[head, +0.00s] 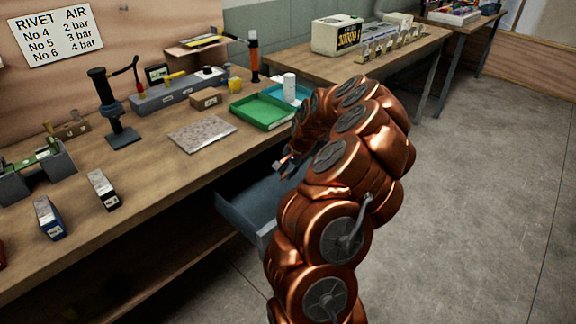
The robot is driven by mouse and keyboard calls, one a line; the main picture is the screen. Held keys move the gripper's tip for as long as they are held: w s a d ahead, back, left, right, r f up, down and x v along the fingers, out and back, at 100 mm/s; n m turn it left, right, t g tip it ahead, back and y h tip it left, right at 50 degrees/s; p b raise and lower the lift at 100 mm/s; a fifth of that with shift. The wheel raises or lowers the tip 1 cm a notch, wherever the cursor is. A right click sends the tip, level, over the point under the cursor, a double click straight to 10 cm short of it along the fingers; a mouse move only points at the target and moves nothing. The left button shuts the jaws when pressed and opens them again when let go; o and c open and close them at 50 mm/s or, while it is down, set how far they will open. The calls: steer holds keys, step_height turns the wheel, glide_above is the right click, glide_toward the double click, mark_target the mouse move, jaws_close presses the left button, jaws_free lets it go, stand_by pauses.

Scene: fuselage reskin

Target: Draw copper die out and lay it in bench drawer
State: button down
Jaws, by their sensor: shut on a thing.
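The bench drawer (230,207) is a grey-blue metal drawer, pulled open below the bench's front edge. My gripper (283,163) is partly hidden behind my own copper-coloured arm, which arches over from the right. It hangs above the open drawer, close to the bench edge. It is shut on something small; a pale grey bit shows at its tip. I cannot tell whether this is the copper die, and no copper die shows clearly elsewhere. The visible part of the drawer floor looks empty; my arm hides the rest.
The wooden bench (150,190) holds a green tray (262,111), a grey plate (202,133), a black press-like stand (122,135) and two small labelled blocks (103,189). A second bench (300,66) with a cream box stands behind. The concrete floor (470,200) at right is clear.

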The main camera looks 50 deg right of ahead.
steer(key=shift+f+b, duration=0.65)
steer(key=shift+f, duration=1.6)
steer(key=c, duration=1)
jaws_free()
steer(key=shift+r, duration=0.15)
steer(key=shift+r+p, duration=0.55)
steer(key=shift+r, duration=3.8)
